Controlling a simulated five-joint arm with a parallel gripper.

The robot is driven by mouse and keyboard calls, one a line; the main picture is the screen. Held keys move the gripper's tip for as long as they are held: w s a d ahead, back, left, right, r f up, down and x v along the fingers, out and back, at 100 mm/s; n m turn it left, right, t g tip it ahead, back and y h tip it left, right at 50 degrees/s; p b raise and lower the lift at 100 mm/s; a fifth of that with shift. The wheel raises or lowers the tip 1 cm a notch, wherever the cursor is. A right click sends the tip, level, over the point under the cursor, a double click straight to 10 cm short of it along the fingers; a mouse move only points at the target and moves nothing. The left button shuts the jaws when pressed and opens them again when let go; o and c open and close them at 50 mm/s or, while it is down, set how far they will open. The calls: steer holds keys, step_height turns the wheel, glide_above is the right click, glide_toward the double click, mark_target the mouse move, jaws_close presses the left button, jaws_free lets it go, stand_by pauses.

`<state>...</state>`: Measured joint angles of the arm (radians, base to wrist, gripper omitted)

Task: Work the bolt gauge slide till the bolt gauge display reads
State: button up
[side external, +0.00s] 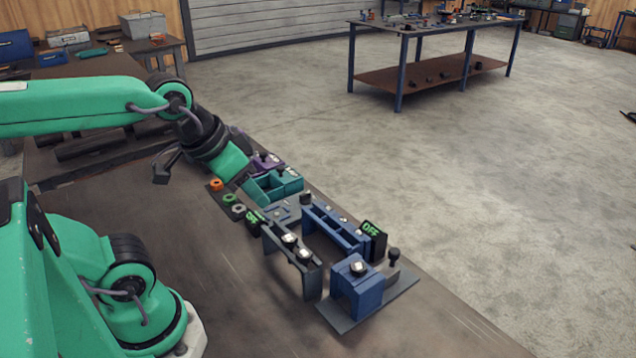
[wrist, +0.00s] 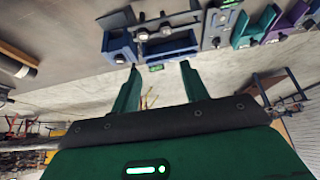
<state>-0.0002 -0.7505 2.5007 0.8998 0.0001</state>
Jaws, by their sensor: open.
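Two dark displays with green text stand on the fixture: one reading OFF (side external: 371,230) at the right, and a second display (side external: 252,217) at the left whose text I cannot read surely. I cannot tell which belongs to the bolt gauge. A blue block (side external: 357,290) with a pale-topped knob stands at the near end, with a black knob (side external: 393,254) beside it. No slide can be singled out surely. My gripper (side external: 262,192) is over the far part of the fixture, near a teal block (side external: 288,183). In the wrist view my gripper (wrist: 160,66) is open and empty.
Long blue rails (side external: 332,228) and a grey-blue bracket (side external: 290,255) stand upright between the blocks. Coloured rings (side external: 228,198) and a purple block (side external: 268,160) lie farther back. The brown bench top (side external: 200,270) is clear at the front left.

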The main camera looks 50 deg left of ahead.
stand_by(0.4)
steer(key=m+g, duration=0.3)
steer(key=g, duration=0.2)
glide_above(395, 250)
steer(key=f, duration=0.9)
steer(key=shift+s+a, duration=0.25)
steer(key=shift+s, duration=0.05)
steer(key=shift+w+d+f+g, duration=0.25)
steer(key=shift+w+f+g, duration=0.05)
steer(key=shift+f, duration=0.2)
steer(key=shift+f, duration=3.9)
